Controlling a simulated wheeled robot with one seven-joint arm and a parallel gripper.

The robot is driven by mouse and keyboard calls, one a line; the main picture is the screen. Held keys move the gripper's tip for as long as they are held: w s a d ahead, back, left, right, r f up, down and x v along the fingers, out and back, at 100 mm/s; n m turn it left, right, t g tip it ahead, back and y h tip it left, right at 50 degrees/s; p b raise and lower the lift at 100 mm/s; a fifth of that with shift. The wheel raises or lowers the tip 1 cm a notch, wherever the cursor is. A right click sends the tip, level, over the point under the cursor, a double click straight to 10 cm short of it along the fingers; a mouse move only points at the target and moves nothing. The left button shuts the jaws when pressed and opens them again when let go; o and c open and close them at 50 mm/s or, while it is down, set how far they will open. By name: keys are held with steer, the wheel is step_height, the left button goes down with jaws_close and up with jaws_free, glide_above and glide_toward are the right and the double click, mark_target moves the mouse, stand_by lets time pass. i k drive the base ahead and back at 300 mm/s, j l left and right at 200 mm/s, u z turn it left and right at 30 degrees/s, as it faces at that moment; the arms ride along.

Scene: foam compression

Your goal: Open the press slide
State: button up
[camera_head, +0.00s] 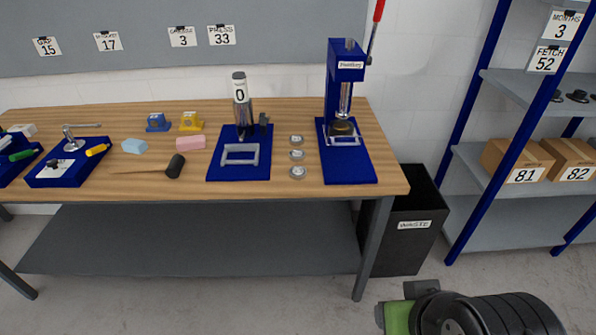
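A blue press (345,75) stands at the right end of the workbench, with a red-tipped lever (378,12) rising to the upper right. Its silver ram (345,100) points down at a dark, brass-toned round piece (343,128). A pale metal frame or slide (345,142) lies under that piece on the blue base plate (348,168); how far out it sits is hard to tell. A dark, ribbed part of my arm (500,314) shows at the bottom right, well below the bench and away from the press. Its gripper fingers cannot be made out.
Left of the press are several round silver pieces (297,155) and a gauge stand reading 0 (240,95) with a pale frame (240,155). A mallet (175,165) and foam blocks (191,143) lie farther left. A black waste bin (418,245) and shelving (530,90) stand right.

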mark_target(334, 139)
steer(key=i+j, duration=0.4)
steer(key=i, duration=0.15)
steer(key=i+j, duration=0.35)
steer(key=i, duration=0.15)
steer(key=i+j, duration=0.4)
steer(key=i, duration=0.15)
steer(key=l+z, duration=0.05)
